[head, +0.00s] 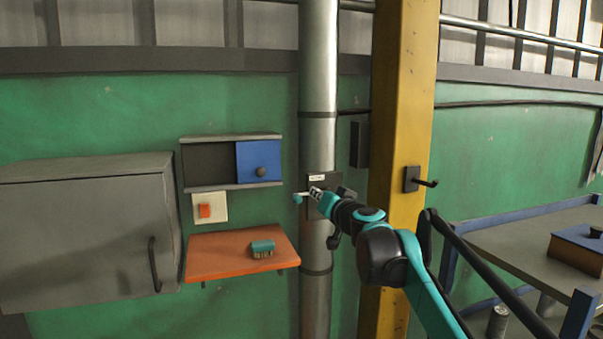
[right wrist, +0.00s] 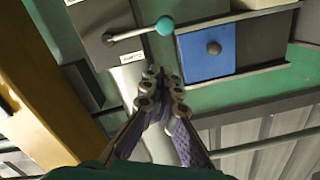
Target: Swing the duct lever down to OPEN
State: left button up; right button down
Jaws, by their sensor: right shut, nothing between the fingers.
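The duct lever is a thin pale rod with a teal ball knob (head: 297,199), set on a dark plate (head: 328,182) on the grey duct. It sticks out to the left, roughly level. In the right wrist view, which is turned over, the teal knob (right wrist: 165,25) and the plate (right wrist: 88,25) show beyond my fingers. My right gripper (head: 315,192) is shut and empty in front of the plate, by the rod. Its closed fingertips (right wrist: 160,74) appear apart from the lever; depth is hard to judge. A small white label on the plate is too small to read. My left gripper is out of view.
The duct (head: 318,120) runs upright beside a yellow column (head: 400,100) with a black hook. A workbench (head: 520,245) stands right.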

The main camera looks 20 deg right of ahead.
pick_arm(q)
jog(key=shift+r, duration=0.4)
pick_arm(e)
jog(key=shift+w+d+r, duration=0.25)
jog(key=shift+d+r, duration=0.15)
jog(key=shift+r, duration=0.35)
jog(key=w+p, duration=0.3)
jog(key=w, duration=0.7)
pick_arm(q)
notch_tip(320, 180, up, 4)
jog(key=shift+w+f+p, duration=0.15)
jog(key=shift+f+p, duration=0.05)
jog(key=shift+p, duration=0.2)
pick_arm(e)
jog(key=a+f, duration=0.1)
jog(key=f, duration=0.1)
jog(key=s+a+f, duration=0.1)
jog(key=shift+s+f, duration=0.1)
jog(key=shift+f, duration=0.25)
jog(key=shift+s+a, duration=0.1)
jog(key=shift+s, duration=0.05)
